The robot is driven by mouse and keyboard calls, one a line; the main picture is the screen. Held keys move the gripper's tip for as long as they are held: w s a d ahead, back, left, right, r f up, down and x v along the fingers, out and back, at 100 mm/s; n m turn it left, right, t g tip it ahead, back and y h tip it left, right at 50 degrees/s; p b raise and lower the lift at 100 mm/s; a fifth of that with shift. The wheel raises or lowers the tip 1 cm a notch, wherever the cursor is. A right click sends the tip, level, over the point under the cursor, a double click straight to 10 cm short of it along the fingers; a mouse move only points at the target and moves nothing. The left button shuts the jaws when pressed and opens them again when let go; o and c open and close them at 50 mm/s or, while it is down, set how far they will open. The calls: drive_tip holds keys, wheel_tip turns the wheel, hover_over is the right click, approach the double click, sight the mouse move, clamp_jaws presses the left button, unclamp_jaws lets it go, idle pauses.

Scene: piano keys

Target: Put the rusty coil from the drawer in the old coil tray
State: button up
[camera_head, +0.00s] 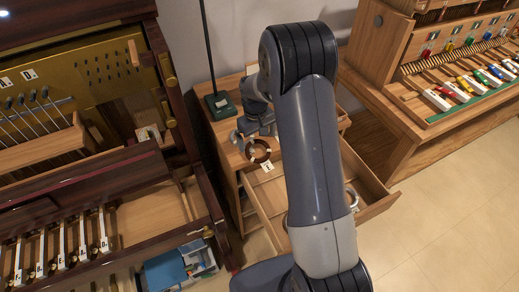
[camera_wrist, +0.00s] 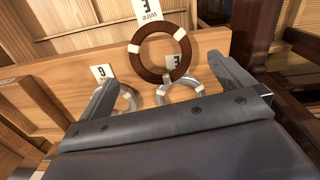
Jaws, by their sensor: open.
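The rusty coil (camera_head: 259,160), a brown ring with pale wraps and a white tag, shows at the near edge of the cabinet top, by the open drawer (camera_head: 375,207); I cannot tell what supports it. In the wrist view the rusty coil (camera_wrist: 137,66) is beyond my fingertips, with a tag reading E. A silver coil (camera_wrist: 197,86) shows between my fingers, and another silver coil (camera_wrist: 130,97) is by the left finger. My gripper (camera_wrist: 168,85) is open, with nothing held; in the head view it (camera_head: 250,130) is just above the rusty coil. I cannot identify the old coil tray.
A green-based stand (camera_head: 220,105) is on the cabinet top, beside my gripper. A dark piano (camera_head: 150,210) with its works exposed fills the left. A wooden key rack (camera_head: 410,120) stands at right. A blue bin (camera_head: 165,272) is at the bottom. Floor is clear at lower right.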

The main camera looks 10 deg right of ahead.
sight(257, 153)
drive_tip(key=shift+w+f+p, duration=0.2)
drive_tip(key=shift+f+p, duration=0.65)
drive_tip(key=shift+f, duration=1.85)
drive_tip(key=shift+c, duration=0.2)
drive_tip(key=c, duration=1)
drive_tip(key=shift+r, duration=0.1)
wheel_tip(257, 153, up, 9)
drive_tip(key=b, duration=0.2)
drive_tip(key=s+f+m, duration=0.3)
drive_tip(key=s+f, duration=0.2)
drive_tip(key=s, duration=0.3)
drive_tip(key=shift+d+f+m, duration=0.15)
drive_tip(key=shift+d+m, duration=0.2)
drive_tip(key=shift+m, duration=0.05)
